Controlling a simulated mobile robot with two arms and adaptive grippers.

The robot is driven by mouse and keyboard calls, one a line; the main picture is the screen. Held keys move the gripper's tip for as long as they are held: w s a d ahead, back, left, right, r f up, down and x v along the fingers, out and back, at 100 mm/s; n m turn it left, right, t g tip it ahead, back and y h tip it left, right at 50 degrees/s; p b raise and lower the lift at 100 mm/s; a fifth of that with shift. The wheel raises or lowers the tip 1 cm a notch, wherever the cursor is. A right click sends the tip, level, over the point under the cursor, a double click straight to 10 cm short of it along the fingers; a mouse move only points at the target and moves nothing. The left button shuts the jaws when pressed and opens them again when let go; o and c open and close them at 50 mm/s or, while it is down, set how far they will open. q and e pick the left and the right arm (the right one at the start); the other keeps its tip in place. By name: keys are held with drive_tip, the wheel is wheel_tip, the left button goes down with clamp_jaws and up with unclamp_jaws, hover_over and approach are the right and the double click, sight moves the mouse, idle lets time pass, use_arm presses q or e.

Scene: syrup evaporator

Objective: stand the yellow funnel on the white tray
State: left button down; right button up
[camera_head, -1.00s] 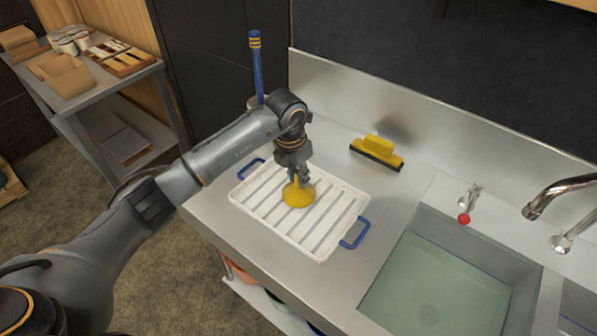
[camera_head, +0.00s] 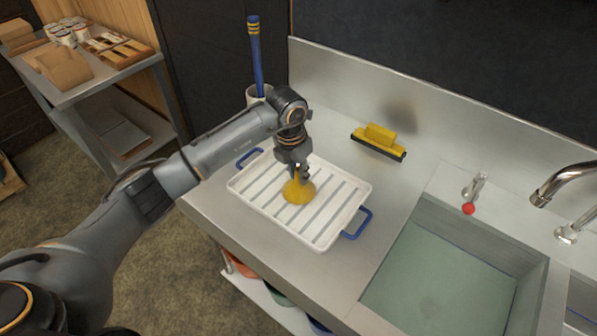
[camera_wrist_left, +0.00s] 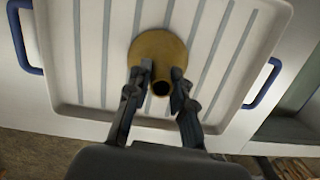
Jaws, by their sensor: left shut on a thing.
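The yellow funnel (camera_head: 299,191) is over the middle of the white tray (camera_head: 335,197), wide end down and spout up. In the left wrist view the funnel (camera_wrist_left: 158,50) shows its round cone, with the open spout end facing the camera between the fingers. My left gripper (camera_head: 301,172) comes from above and is shut on the funnel's spout; its fingers (camera_wrist_left: 161,82) sit either side of it. The funnel's rim looks at the level of the slatted tray surface, but I cannot tell whether it touches. My right gripper is not in view.
A yellow and black squeegee or brush (camera_head: 379,142) lies behind the tray. A pot (camera_head: 257,92) holding a blue-handled tool stands at the back left. A sink (camera_head: 440,262) with taps is at the right. Clear steel counter lies around the tray.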

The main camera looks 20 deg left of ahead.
use_arm(q)
drive_tip(key=shift+f, duration=0.1)
drive_tip(key=c, duration=1.1)
unclamp_jaws()
drive_tip(key=o, duration=0.5)
wheel_tip(320, 180, up, 13)
drive_tip(key=p, duration=0.7)
